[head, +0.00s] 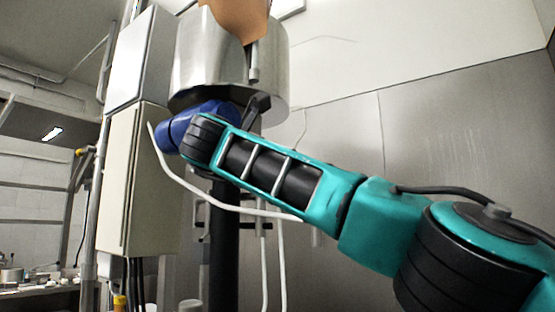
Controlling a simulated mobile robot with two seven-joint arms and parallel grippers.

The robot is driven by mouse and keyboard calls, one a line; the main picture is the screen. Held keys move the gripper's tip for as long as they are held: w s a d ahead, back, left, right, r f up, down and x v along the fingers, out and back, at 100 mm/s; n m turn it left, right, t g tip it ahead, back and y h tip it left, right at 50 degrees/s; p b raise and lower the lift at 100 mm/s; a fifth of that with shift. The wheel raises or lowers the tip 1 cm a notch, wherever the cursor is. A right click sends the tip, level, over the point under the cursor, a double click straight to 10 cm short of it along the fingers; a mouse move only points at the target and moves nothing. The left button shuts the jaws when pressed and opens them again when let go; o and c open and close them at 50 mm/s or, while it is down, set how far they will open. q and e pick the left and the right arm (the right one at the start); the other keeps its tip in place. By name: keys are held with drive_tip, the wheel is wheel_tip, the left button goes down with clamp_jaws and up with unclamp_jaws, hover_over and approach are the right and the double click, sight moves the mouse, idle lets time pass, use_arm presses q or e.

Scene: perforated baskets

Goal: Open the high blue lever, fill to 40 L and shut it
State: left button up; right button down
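A shiny steel vessel (190,62) hangs high in the middle of the head view, with a copper-coloured part (238,18) over its top. My teal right arm comes in from the lower right and reaches up to just below the vessel. A blue rounded part (196,122) shows at the arm's far end; I cannot tell whether it belongs to the arm or is the lever. A dark angled piece (257,106) beside it may be part of my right gripper, but its fingers are not clear. No volume reading is visible. My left gripper is out of view.
A pale cabinet (118,180) stands left of the vessel, with a grey box (140,60) above it. A white hose (190,190) loops below the arm. A dark post (224,260) stands under the vessel. A cluttered bench (40,283) is at the lower left.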

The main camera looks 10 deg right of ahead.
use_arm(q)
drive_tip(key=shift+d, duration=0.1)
use_arm(e)
drive_tip(key=shift+r, duration=0.2)
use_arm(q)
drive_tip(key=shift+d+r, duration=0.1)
use_arm(e)
drive_tip(key=c, duration=0.8)
unclamp_jaws()
drive_tip(key=shift+f, duration=0.15)
drive_tip(key=shift+s+a, duration=0.15)
use_arm(q)
drive_tip(key=b, duration=0.1)
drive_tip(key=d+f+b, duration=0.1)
drive_tip(key=b, duration=0.1)
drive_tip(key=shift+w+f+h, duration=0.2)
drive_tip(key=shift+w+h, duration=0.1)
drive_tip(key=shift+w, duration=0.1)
use_arm(e)
drive_tip(key=v, duration=1.2)
drive_tip(key=shift+s, duration=0.25)
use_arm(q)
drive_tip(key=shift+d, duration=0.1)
use_arm(e)
drive_tip(key=shift+a, duration=0.1)
